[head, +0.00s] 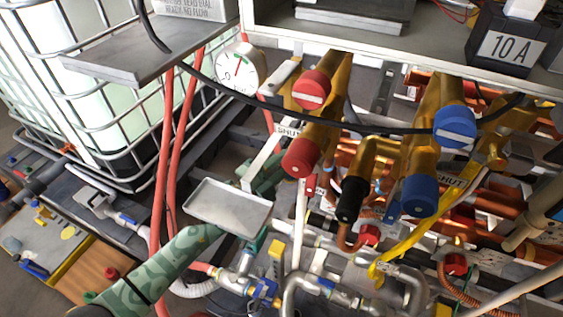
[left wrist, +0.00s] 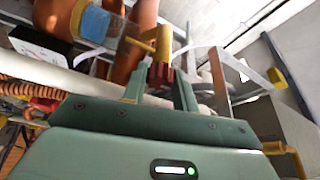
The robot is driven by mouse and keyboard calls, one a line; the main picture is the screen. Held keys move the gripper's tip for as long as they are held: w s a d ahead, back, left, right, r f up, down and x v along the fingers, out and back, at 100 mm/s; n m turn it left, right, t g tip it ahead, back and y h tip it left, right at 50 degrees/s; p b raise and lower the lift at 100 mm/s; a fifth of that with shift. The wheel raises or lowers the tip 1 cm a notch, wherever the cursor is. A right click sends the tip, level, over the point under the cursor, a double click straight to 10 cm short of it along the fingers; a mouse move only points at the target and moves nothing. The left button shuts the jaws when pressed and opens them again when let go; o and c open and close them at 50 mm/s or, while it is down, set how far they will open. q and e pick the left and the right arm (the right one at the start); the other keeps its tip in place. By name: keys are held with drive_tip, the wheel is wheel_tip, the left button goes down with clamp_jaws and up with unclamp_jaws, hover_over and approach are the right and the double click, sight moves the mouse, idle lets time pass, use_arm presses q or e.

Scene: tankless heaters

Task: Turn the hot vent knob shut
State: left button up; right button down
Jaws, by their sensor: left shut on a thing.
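My left gripper (left wrist: 160,90) is shut on a small ridged dark red knob (left wrist: 160,74), one finger on each side of it. The knob sits at the end of a yellow-brass fitting (left wrist: 164,42). In the head view my green left arm comes in from the lower left, and its gripper (head: 277,174) is beside the lower large red cap (head: 300,158) on the brass valves. A grey tray partly covers the wrist. I cannot clearly make out the gripped knob in the head view. The labels "SHUT" (head: 288,131) are legible near the valves. My right gripper is not in view.
The grey tray (head: 228,208) lies over my wrist. Brass valves with large blue caps (head: 419,196) and a yellow strap (head: 405,247) crowd the right. Red hoses (head: 163,150) hang at left, beside a caged white tank (head: 110,95). A round gauge (head: 240,68) is above.

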use_arm(q)
drive_tip(key=shift+f, duration=0.15)
idle(0.3)
drive_tip(key=o, duration=0.7)
drive_tip(key=p+v, duration=0.2)
drive_tip(key=v, duration=1.4)
drive_tip(key=shift+s+a+p, duration=0.15)
drive_tip(key=shift+p, duration=0.2)
